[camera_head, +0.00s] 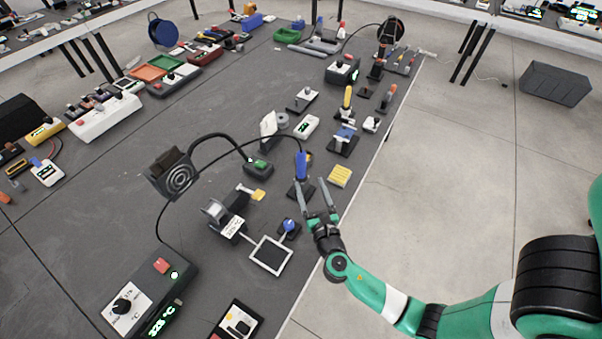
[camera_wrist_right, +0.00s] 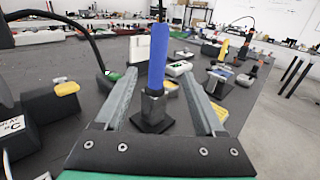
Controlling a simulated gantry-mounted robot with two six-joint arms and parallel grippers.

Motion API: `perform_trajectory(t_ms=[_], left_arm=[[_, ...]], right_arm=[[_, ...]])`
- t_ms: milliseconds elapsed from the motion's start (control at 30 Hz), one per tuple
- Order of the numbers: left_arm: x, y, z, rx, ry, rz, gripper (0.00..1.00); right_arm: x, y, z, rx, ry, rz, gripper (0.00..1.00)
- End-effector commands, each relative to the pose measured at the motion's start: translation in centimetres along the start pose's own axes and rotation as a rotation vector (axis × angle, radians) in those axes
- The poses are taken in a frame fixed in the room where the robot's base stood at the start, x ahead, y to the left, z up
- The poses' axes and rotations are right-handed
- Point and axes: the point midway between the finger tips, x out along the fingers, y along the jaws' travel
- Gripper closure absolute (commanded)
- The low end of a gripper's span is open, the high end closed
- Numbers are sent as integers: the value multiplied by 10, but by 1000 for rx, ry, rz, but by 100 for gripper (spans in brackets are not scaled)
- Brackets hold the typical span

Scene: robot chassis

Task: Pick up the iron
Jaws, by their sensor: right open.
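The iron (camera_head: 301,165) has a blue handle and stands upright in a small dark stand (camera_head: 300,190) near the right edge of the table. My left gripper is in neither view.
A yellow sponge (camera_head: 339,176) lies just right of the iron. A small framed screen (camera_head: 270,254) and a blue-knobbed piece (camera_head: 289,227) lie nearer. A fume fan (camera_head: 172,176) stands to the left.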

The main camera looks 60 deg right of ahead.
Motion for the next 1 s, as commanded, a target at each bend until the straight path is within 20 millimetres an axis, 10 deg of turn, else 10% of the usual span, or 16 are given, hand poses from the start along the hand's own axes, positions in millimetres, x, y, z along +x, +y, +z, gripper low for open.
perform_trajectory(t_ms=[700,1000], left_arm=[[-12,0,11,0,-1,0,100],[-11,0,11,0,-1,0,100]], right_arm=[[89,3,5,3,-1,-2,29],[93,3,6,2,0,0,36]])
